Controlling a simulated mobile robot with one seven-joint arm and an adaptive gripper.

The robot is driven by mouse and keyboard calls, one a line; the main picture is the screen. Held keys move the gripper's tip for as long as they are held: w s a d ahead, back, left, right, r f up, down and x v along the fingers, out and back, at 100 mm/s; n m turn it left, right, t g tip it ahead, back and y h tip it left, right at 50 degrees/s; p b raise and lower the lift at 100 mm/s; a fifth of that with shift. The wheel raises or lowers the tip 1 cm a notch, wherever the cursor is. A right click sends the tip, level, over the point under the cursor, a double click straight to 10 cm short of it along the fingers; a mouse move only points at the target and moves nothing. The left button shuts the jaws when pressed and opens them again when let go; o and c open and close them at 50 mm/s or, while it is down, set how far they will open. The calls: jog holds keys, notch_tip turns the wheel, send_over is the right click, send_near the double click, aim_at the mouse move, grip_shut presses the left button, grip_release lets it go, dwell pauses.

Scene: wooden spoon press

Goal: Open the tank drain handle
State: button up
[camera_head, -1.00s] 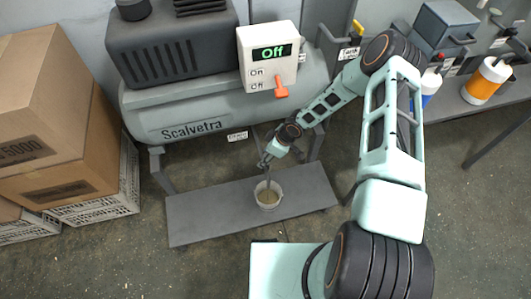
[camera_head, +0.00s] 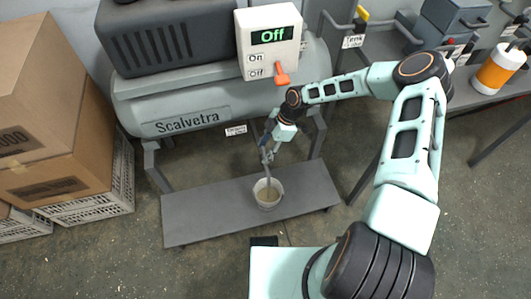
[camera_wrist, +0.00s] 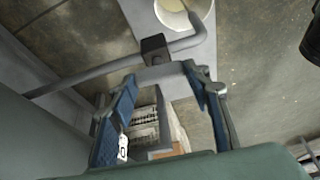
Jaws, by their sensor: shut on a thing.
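The grey tank (camera_head: 190,118) marked "Scalvetra" stands at the back. In the wrist view a grey drain pipe (camera_wrist: 185,43) runs from the lower left through a dark valve block (camera_wrist: 153,45) and bends toward a bucket. The grey drain handle (camera_wrist: 160,74) is a short bar by the valve block, between my blue-padded fingertips. My gripper (camera_wrist: 160,80) is shut on this handle. In the head view my gripper (camera_head: 268,152) is below the tank's right end, and hides most of the handle and valve. The bucket (camera_head: 268,200) stands below with tan contents.
The bucket stands on a low grey platform (camera_head: 210,211). A control box (camera_head: 270,45) reading "Off" with an orange lever sits on the tank. Cardboard boxes (camera_head: 60,130) on crates stand at left. A bench (camera_head: 460,108) with an orange-and-white container (camera_head: 497,70) is at right.

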jog(key=shift+n, duration=0.4)
jog(key=o, duration=1.2)
jog(key=shift+c, duration=0.2)
jog(key=shift+r, duration=0.1)
jog(key=v, duration=1.2)
jog(key=shift+w, duration=0.2)
